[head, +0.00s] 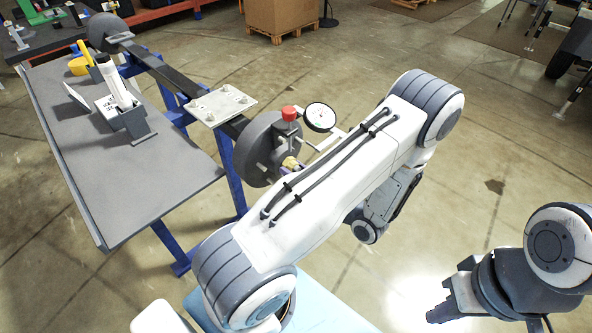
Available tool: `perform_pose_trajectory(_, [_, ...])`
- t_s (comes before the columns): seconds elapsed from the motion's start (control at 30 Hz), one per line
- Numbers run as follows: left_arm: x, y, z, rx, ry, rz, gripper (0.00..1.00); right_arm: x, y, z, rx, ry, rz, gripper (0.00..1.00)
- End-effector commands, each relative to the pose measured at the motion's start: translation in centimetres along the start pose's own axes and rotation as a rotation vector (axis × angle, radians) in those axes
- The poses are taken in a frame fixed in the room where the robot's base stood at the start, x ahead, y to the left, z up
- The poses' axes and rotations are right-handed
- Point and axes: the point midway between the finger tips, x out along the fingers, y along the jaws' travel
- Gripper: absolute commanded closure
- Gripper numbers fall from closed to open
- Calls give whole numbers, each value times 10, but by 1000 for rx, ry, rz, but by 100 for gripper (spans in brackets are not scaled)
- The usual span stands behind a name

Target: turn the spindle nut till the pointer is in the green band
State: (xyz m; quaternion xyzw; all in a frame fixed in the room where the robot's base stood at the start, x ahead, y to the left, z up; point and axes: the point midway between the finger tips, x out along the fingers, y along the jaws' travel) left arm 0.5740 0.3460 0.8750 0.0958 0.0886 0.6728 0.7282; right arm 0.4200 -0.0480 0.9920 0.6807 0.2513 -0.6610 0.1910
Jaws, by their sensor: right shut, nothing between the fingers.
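A round dial gauge (320,117) with a white face and black rim stands beside a dark grey round flange (257,150) at the end of the dark beam. Its pointer and any green band are too small to read. A small yellowish piece (291,162), perhaps the spindle nut, shows at the flange face, partly covered by my left arm. My left arm crosses the middle of the view and folds back down behind its own white link. That link hides my left gripper and any contact with the nut. My right gripper (436,314) is low at the right, shut and empty, well away from the flange.
A plate with bolts (219,104) sits on the beam. A grey bench (130,185) at left holds a dark holder (136,124) with a white bottle, and a yellow item (79,66). Open floor lies to the right.

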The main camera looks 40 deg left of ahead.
Motion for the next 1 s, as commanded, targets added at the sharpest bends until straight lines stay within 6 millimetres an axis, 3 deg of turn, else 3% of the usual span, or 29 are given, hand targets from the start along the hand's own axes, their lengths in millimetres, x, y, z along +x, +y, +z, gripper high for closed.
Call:
perform_pose_trajectory(0.03, [0, 0, 0, 0, 0, 0, 77, 0, 0, 0, 0, 0, 0, 100])
perform_pose_trajectory(0.1, [0, 0, 0, 0, 0, 1, 100, 0, 0, 0, 0, 0, 0, 100])
perform_pose_trajectory(0.57, [0, 1, 2, 106, 0, 1, 100, -11, -1, -1, 0, 0, 0, 100])
perform_pose_trajectory(1.0, [0, 3, 4, 490, 0, 1, 100, -39, -3, -2, 0, 0, 0, 100])
